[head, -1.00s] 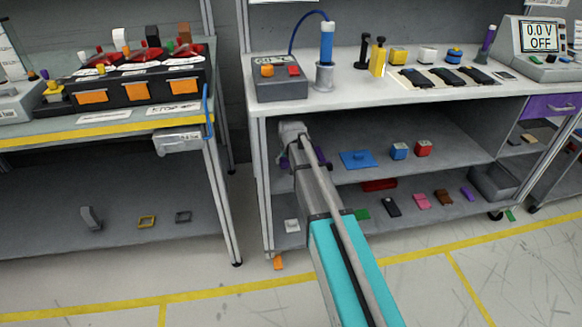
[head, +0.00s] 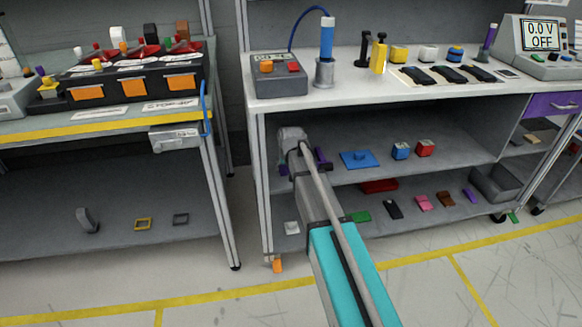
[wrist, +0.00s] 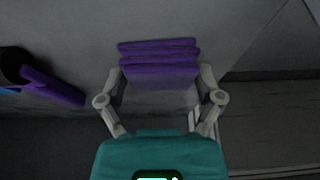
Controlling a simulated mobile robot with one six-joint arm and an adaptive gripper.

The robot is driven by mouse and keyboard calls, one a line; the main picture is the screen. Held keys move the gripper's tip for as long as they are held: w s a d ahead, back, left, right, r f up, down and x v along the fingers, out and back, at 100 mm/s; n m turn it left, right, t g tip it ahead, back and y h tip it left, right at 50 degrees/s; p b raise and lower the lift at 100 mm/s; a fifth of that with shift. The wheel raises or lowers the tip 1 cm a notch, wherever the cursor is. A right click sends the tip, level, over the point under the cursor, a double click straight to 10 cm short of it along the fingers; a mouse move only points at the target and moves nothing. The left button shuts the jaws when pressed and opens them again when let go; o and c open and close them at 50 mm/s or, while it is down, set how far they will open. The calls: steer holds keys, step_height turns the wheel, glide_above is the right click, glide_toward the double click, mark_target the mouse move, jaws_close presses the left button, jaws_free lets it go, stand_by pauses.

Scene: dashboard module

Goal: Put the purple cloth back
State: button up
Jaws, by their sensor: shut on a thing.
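The purple cloth (wrist: 158,56) shows in the wrist view as a folded, layered bundle between my fingertips. My gripper (wrist: 160,76) is shut on its near edge. In the head view my gripper (head: 292,143) is at the left end of the right bench's middle shelf, just under the worktop. There it hides most of the cloth; a small purple patch (head: 283,170) shows at its left. I cannot tell whether the cloth rests on the shelf or hangs just above it.
A purple bar-like thing (wrist: 52,86) with a dark round end lies near the cloth. The middle shelf (head: 455,148) also holds a blue plate (head: 359,159), a blue block (head: 400,151) and a red block (head: 424,148). A bench leg (head: 267,190) stands close left of my arm.

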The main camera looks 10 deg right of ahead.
mark_target(287, 166)
steer(key=o, duration=0.8)
steer(key=shift+c, duration=0.2)
steer(key=shift+r, duration=0.1)
steer(key=p+v, duration=0.5)
steer(key=shift+w, duration=0.1)
steer(key=s, duration=1.2)
steer(key=shift+s, duration=0.15)
steer(key=s+d+f+g, duration=0.1)
steer(key=s+g, duration=0.3)
steer(key=s, duration=1.1)
steer(key=shift+d+f+g, duration=0.2)
steer(key=shift+g, duration=0.1)
